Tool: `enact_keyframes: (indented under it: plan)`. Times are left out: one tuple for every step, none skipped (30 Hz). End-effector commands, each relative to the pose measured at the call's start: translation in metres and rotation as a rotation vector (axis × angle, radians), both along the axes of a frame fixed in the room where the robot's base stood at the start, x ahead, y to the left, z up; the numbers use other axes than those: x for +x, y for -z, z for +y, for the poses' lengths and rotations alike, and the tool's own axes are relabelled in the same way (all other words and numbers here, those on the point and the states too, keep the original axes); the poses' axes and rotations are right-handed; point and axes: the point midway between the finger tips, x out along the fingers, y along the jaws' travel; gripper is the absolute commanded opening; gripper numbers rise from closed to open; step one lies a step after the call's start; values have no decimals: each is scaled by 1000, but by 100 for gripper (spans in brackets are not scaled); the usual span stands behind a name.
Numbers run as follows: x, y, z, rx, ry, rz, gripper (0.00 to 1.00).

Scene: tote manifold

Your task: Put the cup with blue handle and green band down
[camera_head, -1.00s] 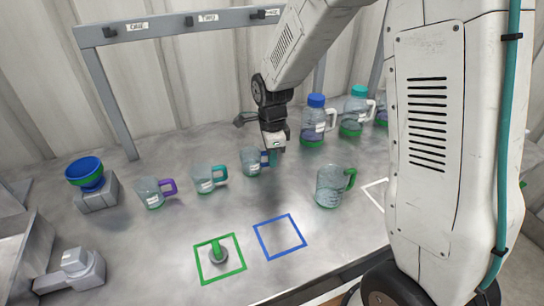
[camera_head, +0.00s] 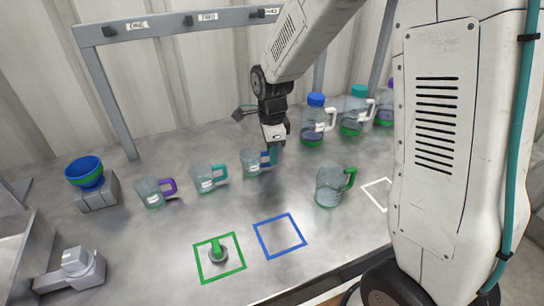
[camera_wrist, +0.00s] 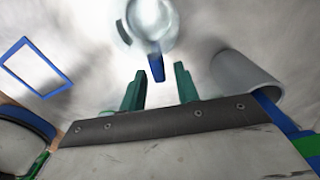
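The cup with the blue handle (camera_head: 251,164) stands upright on the grey table at the end of a row of clear cups. In the wrist view its round body (camera_wrist: 150,20) is at the top, with the blue handle (camera_wrist: 156,66) pointing toward my gripper. I cannot make out a green band on it. My gripper (camera_head: 273,155) is right beside the handle in the head view. In the wrist view its teal fingers (camera_wrist: 159,85) are spread apart, with the handle just beyond the gap between their tips. Nothing shows clamped between them.
Cups with a teal handle (camera_head: 208,178) and a purple handle (camera_head: 153,192) stand to the left. A green-handled cup (camera_head: 330,187) stands at right front. Lidded jugs (camera_head: 315,126) stand behind. Green (camera_head: 198,265) and blue (camera_head: 262,239) square outlines mark the front; the blue one is empty.

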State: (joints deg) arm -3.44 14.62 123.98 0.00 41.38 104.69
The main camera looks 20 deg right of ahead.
Motion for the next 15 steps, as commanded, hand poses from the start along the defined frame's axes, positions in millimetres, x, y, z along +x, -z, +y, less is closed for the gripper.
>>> enact_keyframes:
  plan:
    - [1, -11, 1, 0, 0, -3, 31]
    - [2, -16, 1, 0, 0, -5, 31]
    - [3, -23, 2, 0, 0, -4, 31]
    - [4, -28, 2, 0, 0, -4, 31]
    - [4, -33, 2, 0, -1, -3, 31]
    - [4, -39, 2, 0, 0, -4, 31]
    - [4, -43, 2, 0, 0, -3, 31]
    - [4, -46, 2, 0, 0, -2, 31]
    - [4, -50, 2, 0, 0, -2, 31]
    - [4, -52, 2, 0, 0, -2, 31]
    - [4, -54, 2, 0, 0, -2, 31]
    - [4, -56, 3, 0, 0, -1, 31]
    - [4, -57, 2, 0, 0, 0, 31]
    - [3, -57, 2, 0, -1, 0, 31]
    - [2, -59, 2, 0, -7, -1, 31]
